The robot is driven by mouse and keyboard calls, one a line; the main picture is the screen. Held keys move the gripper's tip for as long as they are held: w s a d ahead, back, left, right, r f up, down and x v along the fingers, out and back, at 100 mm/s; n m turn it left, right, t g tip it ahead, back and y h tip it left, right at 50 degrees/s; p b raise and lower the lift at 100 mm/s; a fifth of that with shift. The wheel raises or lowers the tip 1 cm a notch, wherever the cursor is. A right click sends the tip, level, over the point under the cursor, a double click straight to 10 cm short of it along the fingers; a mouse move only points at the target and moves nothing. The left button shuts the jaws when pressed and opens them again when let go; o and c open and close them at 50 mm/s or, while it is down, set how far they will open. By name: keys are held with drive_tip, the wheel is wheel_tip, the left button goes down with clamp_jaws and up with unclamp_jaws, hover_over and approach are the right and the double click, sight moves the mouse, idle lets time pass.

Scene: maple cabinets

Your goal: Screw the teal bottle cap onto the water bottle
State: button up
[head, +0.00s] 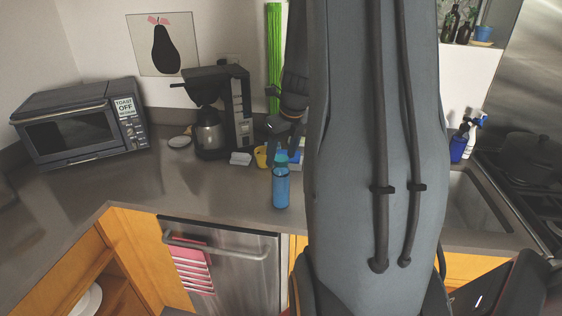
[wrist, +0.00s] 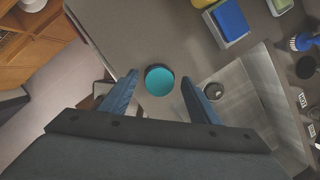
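The blue water bottle (head: 281,188) stands upright on the grey counter near its front edge. The teal cap (head: 281,157) is at the top of the bottle. In the wrist view the cap is a round teal disc (wrist: 159,80) seen from above, covering the bottle below it. My gripper (wrist: 160,88) is open, with one blue-grey finger on each side of the cap and a gap on both sides. In the head view my gripper (head: 284,135) is just above the bottle, partly hidden by my arm. I cannot tell whether the cap is threaded tight.
A coffee maker (head: 240,112) and toaster oven (head: 82,122) stand to the left. A yellow item (head: 261,157) and a blue-and-white block (wrist: 230,22) lie behind the bottle. A sink (head: 468,203) is to the right. The counter left of the bottle is clear.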

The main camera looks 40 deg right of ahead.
drive_tip(key=shift+r, duration=0.1)
drive_tip(key=b+v, duration=0.2)
drive_tip(key=v, duration=0.5)
drive_tip(key=shift+r, duration=0.3)
drive_tip(key=shift+s, duration=0.15)
idle(0.5)
